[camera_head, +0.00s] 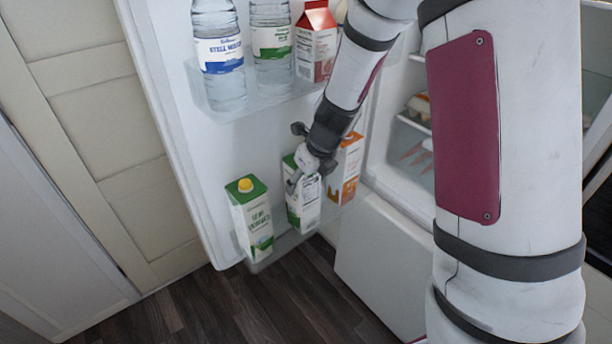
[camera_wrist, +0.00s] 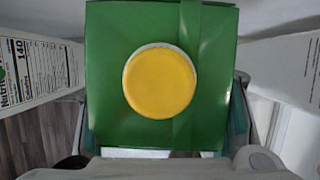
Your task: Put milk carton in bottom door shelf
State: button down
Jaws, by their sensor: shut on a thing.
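The milk carton (camera_head: 303,208) is white with a green top, and stands roughly upright at the bottom door shelf (camera_head: 284,248), between two other cartons. My gripper (camera_head: 304,176) is shut on it near its top, with fingers on both sides. In the wrist view, the carton's green top and yellow cap (camera_wrist: 160,82) fill the middle, between the fingers. My gripper hides part of the carton in the head view. I cannot tell whether its base touches the shelf floor.
A green-and-white carton with a yellow cap (camera_head: 252,222) stands to the left, an orange-and-white carton (camera_head: 348,172) to the right. The upper door shelf (camera_head: 226,110) holds two water bottles (camera_head: 218,58) and a red-and-white carton (camera_head: 316,45). The fridge door (camera_head: 180,110) is open.

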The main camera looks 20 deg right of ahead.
jog(key=shift+a+f, duration=0.1)
jog(key=shift+f, duration=0.1)
jog(key=shift+c, duration=1.3)
grip_release()
jog(key=shift+s, duration=0.1)
jog(key=shift+r, duration=0.1)
jog(key=shift+s+r, duration=0.1)
jog(key=shift+r, duration=0.25)
jog(key=p+v, duration=0.2)
jog(key=v, duration=0.4)
jog(key=shift+r, duration=0.35)
jog(key=shift+s, duration=0.2)
